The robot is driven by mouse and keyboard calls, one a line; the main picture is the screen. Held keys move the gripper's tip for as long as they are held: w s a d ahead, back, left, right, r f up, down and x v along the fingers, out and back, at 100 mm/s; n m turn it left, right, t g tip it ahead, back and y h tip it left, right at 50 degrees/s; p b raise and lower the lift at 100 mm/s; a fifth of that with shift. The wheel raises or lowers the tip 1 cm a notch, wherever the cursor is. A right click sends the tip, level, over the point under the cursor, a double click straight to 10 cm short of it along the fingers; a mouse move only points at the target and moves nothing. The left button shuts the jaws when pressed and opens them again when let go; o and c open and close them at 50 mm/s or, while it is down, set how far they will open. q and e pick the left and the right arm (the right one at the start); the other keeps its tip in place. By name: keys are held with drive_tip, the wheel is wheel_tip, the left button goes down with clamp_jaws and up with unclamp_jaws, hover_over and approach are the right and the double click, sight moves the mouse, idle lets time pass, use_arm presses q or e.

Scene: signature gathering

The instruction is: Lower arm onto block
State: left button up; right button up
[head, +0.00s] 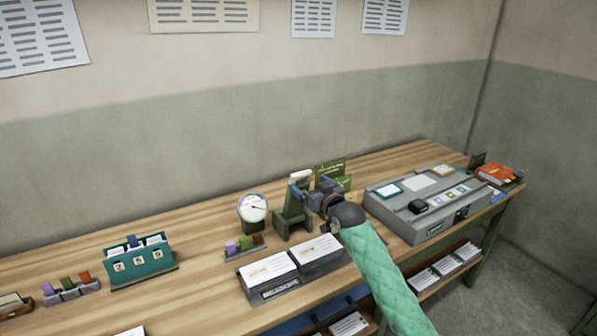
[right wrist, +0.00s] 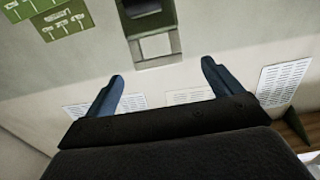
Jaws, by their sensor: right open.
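A green stand device (head: 287,222) with a pale handle-like top piece (head: 300,175) stands on the wooden table, near its middle. My right gripper (head: 308,190) is in front of its upper part, with jaws open and nothing between them. In the right wrist view the two dark fingers (right wrist: 162,82) are spread apart. A dark upright piece with a pale grey face (right wrist: 155,45) shows beyond the fingertips, apart from them; it seems to be part of the device. My gripper hides part of the device, and I cannot tell the block apart. My left gripper is not in view.
A round dial (head: 253,208) and a small rack of coloured pieces (head: 246,247) stand left of the device. Card trays (head: 283,281) lie in front. A grey console (head: 410,222) stands right, with an orange book (head: 499,174) beyond. Green signs (head: 331,169) stand close behind.

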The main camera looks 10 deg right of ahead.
sight(301, 172)
drive_tip(key=shift+w+r, duration=0.5)
drive_tip(key=shift+r, duration=0.15)
drive_tip(key=p+x, duration=0.2)
drive_tip(key=x, duration=0.3)
drive_tip(key=shift+w+a+p, duration=0.2)
drive_tip(key=shift+w+p, duration=0.1)
drive_tip(key=shift+w, duration=0.1)
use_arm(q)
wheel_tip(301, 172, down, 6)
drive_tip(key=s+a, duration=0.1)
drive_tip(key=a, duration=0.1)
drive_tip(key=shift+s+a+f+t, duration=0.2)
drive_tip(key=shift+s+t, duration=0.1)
use_arm(e)
drive_tip(key=shift+x, duration=0.85)
